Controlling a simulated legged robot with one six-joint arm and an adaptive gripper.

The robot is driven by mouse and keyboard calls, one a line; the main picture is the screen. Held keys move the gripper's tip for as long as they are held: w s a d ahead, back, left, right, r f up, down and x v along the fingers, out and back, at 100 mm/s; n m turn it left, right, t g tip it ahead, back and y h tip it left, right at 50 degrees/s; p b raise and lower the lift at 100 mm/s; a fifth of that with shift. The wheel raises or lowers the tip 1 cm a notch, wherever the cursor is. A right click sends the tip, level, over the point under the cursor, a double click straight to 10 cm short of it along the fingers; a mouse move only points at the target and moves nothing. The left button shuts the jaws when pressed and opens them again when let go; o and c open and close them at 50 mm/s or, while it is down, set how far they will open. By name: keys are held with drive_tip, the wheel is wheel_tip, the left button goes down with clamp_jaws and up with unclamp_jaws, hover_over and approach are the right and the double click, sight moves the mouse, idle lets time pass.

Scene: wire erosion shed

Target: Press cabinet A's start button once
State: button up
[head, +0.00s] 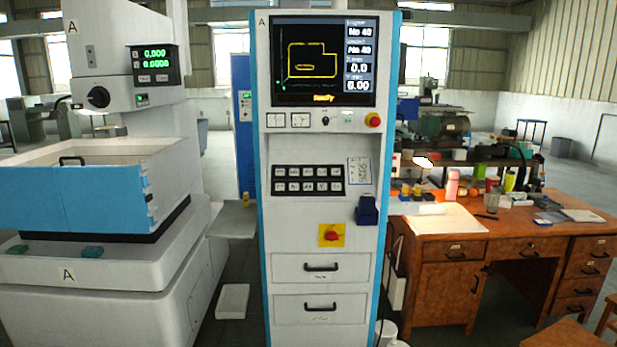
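Cabinet A (262,150) stands upright in the middle of the head view, white with blue edges and a letter A at its top left. Its screen (324,60) shows a yellow outline and number boxes. A black panel of several keys (308,180) sits lower. I cannot read which control is the start button. My gripper is not in view.
A white machine marked A, with a blue-sided tank (75,200), stands at left. A cluttered wooden desk (440,280) stands at right. A white block (233,301) lies on the floor.

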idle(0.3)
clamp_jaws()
